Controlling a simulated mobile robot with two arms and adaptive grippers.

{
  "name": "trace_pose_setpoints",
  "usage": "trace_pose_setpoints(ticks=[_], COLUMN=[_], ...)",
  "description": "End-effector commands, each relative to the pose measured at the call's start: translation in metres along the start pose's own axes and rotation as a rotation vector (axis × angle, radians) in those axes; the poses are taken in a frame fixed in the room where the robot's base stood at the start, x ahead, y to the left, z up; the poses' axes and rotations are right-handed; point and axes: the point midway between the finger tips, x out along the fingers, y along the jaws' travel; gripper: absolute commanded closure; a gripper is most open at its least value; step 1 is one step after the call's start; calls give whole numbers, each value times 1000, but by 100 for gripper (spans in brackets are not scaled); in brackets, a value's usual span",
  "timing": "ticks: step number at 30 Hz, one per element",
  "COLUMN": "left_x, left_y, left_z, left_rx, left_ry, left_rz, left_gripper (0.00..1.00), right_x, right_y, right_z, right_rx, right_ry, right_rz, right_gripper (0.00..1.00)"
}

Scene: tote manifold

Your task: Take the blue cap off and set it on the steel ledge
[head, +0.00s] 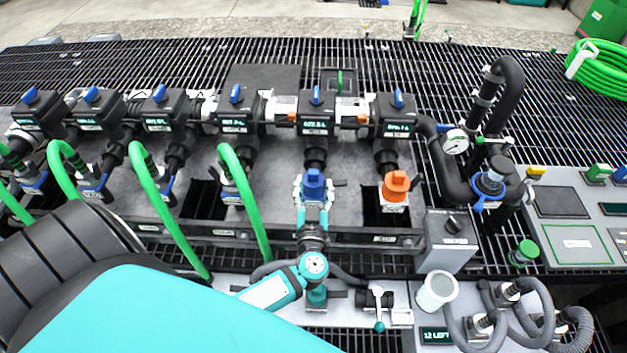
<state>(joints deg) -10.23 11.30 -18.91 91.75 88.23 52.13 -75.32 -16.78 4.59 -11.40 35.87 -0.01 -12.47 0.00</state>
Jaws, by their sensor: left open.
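The blue cap (313,184) sits on a port below one of the black valves, at the middle of the manifold. My left gripper (313,194) reaches up to it from below in the picture. Its pale fingertips are open, one on each side of the cap; I cannot tell whether they touch it. The gripper hides the lower part of the cap and its port. A light grey metal strip (345,296) runs in front of the manifold, partly behind my arm; I cannot tell for sure that it is the steel ledge. My right gripper is not in view.
An orange cap (396,184) is on the port to the right. Green hoses (157,203) fill the left side. A small lever valve (378,300) and a white cup (436,291) stand at the front. A grey knob box (448,240) is right of the manifold.

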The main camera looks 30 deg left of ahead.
Motion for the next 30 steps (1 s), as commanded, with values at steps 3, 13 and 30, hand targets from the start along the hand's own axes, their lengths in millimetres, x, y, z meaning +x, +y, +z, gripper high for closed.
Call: trace_pose_setpoints(ticks=[3,13,30], left_x=[19,47,47], left_y=[-3,-3,-3], left_z=[-4,-3,-3], left_rx=[2,0,0], left_ry=[6,0,0], left_rz=[0,0,0], left_gripper=[44,44,98], right_x=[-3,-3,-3], right_y=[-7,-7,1], right_z=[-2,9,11], right_rx=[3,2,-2], right_ry=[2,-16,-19], right_rz=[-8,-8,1], right_gripper=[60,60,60])
